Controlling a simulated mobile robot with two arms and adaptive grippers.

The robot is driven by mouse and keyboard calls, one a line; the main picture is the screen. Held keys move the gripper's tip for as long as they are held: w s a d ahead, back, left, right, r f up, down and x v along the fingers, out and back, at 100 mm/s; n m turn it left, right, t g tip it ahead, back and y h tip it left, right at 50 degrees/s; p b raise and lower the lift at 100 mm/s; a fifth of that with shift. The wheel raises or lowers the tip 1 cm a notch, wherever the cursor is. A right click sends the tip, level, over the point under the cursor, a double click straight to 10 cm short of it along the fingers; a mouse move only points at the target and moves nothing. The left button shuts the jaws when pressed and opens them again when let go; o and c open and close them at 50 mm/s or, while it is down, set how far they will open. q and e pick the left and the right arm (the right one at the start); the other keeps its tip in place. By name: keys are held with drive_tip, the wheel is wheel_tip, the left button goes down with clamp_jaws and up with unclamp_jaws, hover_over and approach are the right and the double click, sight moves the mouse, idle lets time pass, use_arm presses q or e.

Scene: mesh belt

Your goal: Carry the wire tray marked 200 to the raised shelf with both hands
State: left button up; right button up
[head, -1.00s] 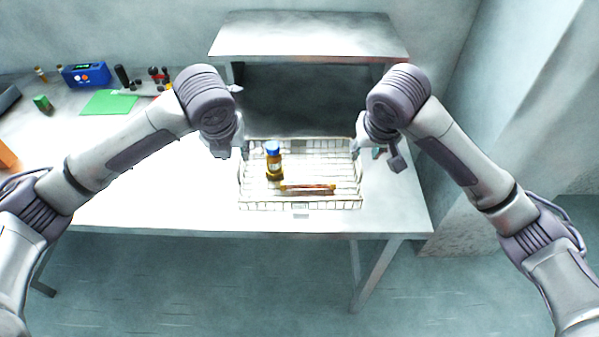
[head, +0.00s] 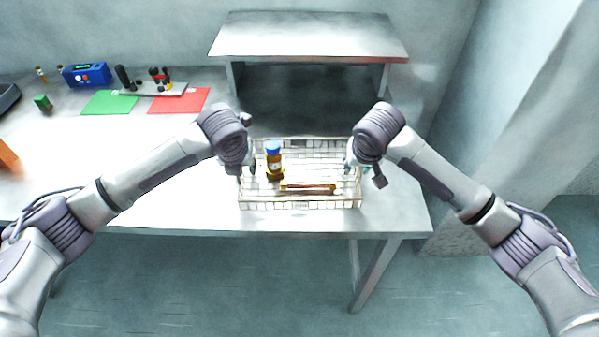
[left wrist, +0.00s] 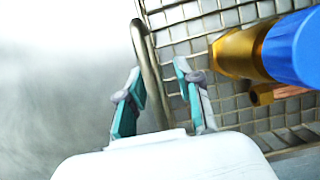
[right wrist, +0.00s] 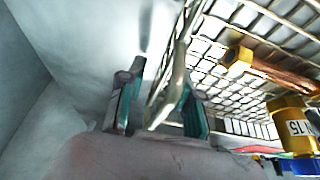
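The wire tray (head: 262,203) sits on the metal table; a small tag on its front is too small to read. The raised shelf (head: 310,38) stands behind the tray.
To the left on the table are a green mat (head: 109,102), a red mat (head: 180,100), a blue device (head: 87,75) and a grey holder with dark-handled items (head: 152,89). The shelf top is bare. A wall pillar (head: 490,130) rises right of the table.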

use_arm(q)
clamp_jaws()
use_arm(e)
clamp_jaws()
use_arm(q)
drive_tip(key=shift+r, duration=0.15)
use_arm(e)
drive_tip(key=shift+r, duration=0.15)
